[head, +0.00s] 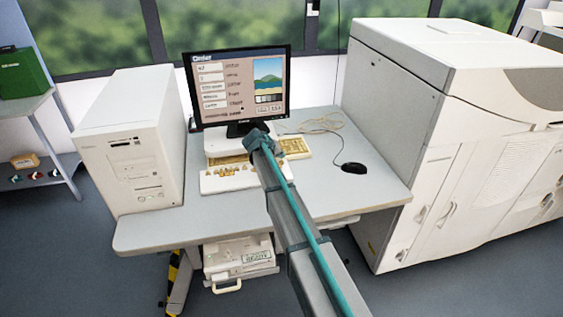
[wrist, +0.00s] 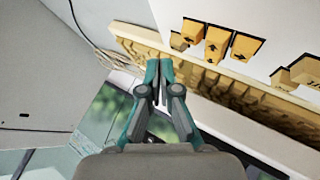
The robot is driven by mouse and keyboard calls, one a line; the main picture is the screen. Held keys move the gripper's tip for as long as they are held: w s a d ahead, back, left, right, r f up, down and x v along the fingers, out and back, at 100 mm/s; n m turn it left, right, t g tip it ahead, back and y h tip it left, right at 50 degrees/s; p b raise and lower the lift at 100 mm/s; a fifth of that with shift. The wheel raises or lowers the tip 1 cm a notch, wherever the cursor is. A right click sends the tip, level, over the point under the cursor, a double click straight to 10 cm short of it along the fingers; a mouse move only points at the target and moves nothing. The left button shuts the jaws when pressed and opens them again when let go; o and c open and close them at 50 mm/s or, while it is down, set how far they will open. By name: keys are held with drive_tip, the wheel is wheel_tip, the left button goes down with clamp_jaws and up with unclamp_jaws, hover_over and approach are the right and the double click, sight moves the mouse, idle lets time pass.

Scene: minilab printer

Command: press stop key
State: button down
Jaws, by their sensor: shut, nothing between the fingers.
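A white key panel (head: 215,184) with several small orange-yellow keys (head: 232,170) lies on the desk below the monitor. In the wrist view these keys (wrist: 216,45) are larger, some with dark arrow marks, on the white panel surface (wrist: 285,20). I cannot tell which one is the stop key. My gripper (wrist: 159,68) has its teal fingers together with nothing between them. In the wrist view its tips appear beside the yellowish keyboard (wrist: 205,78), lower left of the arrow keys. I cannot tell whether they touch anything. In the head view my arm covers the gripper and part of the keyboard.
A monitor (head: 240,85) stands behind the keys. A white computer tower (head: 130,140) is at left, and a black mouse (head: 353,168) with its cable is at right. A large white printer (head: 400,130) flanks the desk (head: 365,200), whose front right is clear.

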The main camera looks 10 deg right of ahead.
sight(280, 161)
drive_tip(key=shift+f, duration=0.1)
idle(0.5)
drive_tip(key=shift+f+b, duration=0.35)
drive_tip(key=shift+b, duration=0.05)
drive_tip(key=shift+f, duration=0.35)
idle(0.6)
drive_tip(key=shift+r, duration=0.85)
drive_tip(key=shift+r+p, duration=0.75)
drive_tip(key=shift+r, duration=1.75)
